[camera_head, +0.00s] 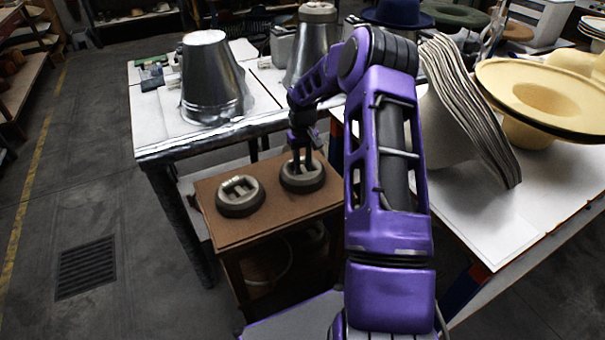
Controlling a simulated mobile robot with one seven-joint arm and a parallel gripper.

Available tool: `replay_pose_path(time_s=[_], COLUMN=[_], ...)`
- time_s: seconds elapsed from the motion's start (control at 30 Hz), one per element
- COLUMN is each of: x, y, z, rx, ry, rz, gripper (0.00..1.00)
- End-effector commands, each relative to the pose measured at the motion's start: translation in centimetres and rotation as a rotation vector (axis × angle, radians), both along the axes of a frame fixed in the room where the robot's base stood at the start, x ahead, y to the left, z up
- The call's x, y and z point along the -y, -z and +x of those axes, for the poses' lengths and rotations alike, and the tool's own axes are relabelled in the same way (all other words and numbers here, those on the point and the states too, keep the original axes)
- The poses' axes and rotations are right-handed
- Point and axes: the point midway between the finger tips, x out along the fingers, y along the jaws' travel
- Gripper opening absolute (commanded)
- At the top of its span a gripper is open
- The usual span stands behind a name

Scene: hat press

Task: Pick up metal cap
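Two round grey metal caps with raised bar handles sit on a small brown table (272,222). The left cap (240,197) lies clear of my arm. My gripper (302,160) points down at the right cap (303,178), with its fingers at the middle of that cap, by the handle. The cap appears to rest flat on the table. The fingers are small and dark here, so I cannot tell whether they are open, shut or touching the handle.
A workbench (160,128) behind holds a silver metal cone (212,80) and another cone (312,45) with a similar cap on top. On the right, a white table (500,225) holds stacked hats (465,115) and a cream hat (545,100). Floor at left is clear.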

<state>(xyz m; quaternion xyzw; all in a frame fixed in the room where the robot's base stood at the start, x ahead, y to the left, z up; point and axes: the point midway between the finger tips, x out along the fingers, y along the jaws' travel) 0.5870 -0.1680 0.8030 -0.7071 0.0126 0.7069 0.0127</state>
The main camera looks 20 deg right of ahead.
Motion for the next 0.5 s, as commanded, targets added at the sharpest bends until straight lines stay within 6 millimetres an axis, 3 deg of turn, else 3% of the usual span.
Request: replay_pose_path(time_s=[0.03, 0.13, 0.5], x=[0.0, 0.0, 0.0], y=[-0.01, -0.02, -0.04], z=[0.0, 0.0, 0.0], rx=[0.0, 0.0, 0.0], ry=[0.0, 0.0, 0.0], rz=[0.0, 0.0, 0.0], gripper=[0.16, 0.0, 0.0])
